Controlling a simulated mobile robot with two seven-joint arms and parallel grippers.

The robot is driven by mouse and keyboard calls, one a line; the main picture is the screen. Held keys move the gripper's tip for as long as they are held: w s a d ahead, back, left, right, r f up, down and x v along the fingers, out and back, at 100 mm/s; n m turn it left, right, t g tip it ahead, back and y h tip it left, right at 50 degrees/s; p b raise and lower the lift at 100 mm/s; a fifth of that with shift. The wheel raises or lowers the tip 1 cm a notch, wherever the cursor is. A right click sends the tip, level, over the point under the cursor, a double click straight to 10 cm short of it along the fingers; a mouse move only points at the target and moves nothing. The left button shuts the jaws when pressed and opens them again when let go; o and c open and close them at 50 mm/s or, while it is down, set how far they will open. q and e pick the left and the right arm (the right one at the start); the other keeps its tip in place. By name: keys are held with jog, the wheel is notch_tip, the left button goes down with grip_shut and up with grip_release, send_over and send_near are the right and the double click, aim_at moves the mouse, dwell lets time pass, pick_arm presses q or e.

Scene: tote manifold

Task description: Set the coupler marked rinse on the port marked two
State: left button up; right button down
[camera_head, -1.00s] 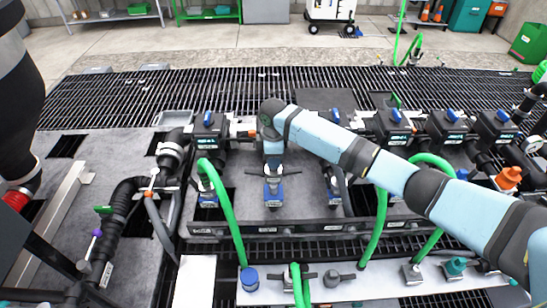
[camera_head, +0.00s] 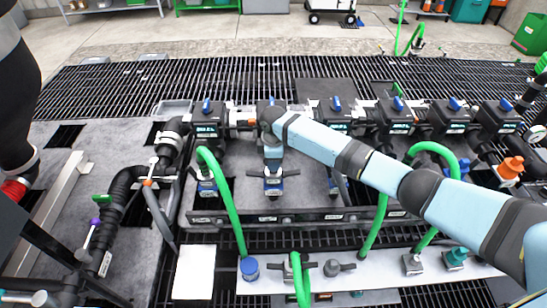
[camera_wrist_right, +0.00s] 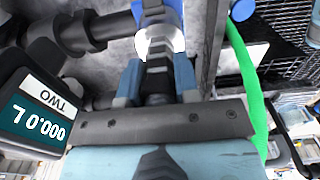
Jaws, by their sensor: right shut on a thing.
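My right gripper (camera_head: 272,160) reaches down in front of the second meter from the left. In the right wrist view the gripper (camera_wrist_right: 157,90) is shut on a dark coupler (camera_wrist_right: 156,72); its mark cannot be read. A silver cylinder (camera_wrist_right: 160,42) with a blue collar lies just beyond the fingers. In the head view a blue-collared port (camera_head: 273,187) is directly under the gripper. Whether the coupler is fully seated there cannot be told. A meter marked TWO (camera_wrist_right: 38,108) shows beside the gripper in the wrist view. My left gripper is not visible.
A pale front shelf (camera_head: 385,276) holds a blue cap (camera_head: 249,268), a grey coupler (camera_head: 333,268) and a teal one (camera_head: 456,258). Black grating surrounds the station.

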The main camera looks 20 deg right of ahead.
jog(key=shift+f, duration=0.1)
jog(key=c, duration=0.8)
grip_release()
notch_tip(320, 180, up, 14)
jog(key=shift+f, duration=0.1)
